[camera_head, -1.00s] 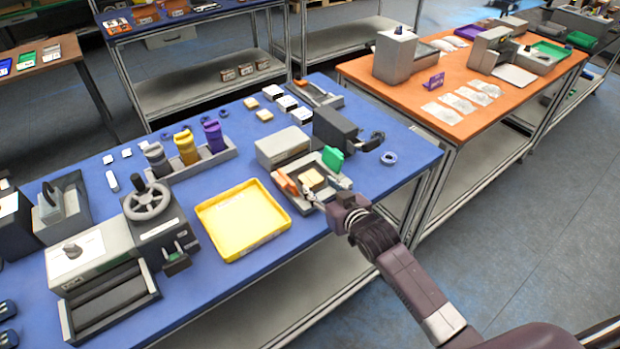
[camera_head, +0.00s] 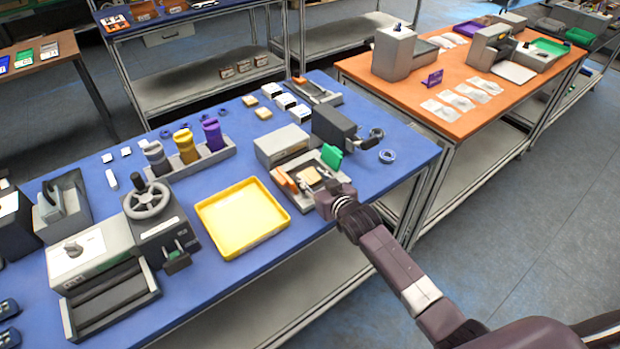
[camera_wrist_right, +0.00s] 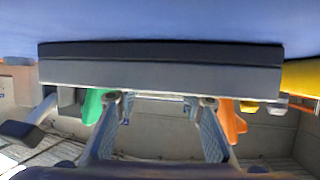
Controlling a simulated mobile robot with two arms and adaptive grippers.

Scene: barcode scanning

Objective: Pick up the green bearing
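A green upright part (camera_head: 331,157) stands at the right of a grey fixture tray (camera_head: 312,165) on the blue table. I cannot tell whether it is the green bearing. A green part (camera_wrist_right: 92,106) is just outside one finger and an orange part (camera_wrist_right: 236,122) outside the other. My left gripper is not in view.
A yellow tray (camera_head: 242,240) lies left of my right gripper. An orange block (camera_head: 285,181) and a tan block (camera_head: 308,176) sit in the fixture. A dark scanner-like device (camera_head: 337,128) stands behind. A grey bar (camera_wrist_right: 160,74) spans the wrist view.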

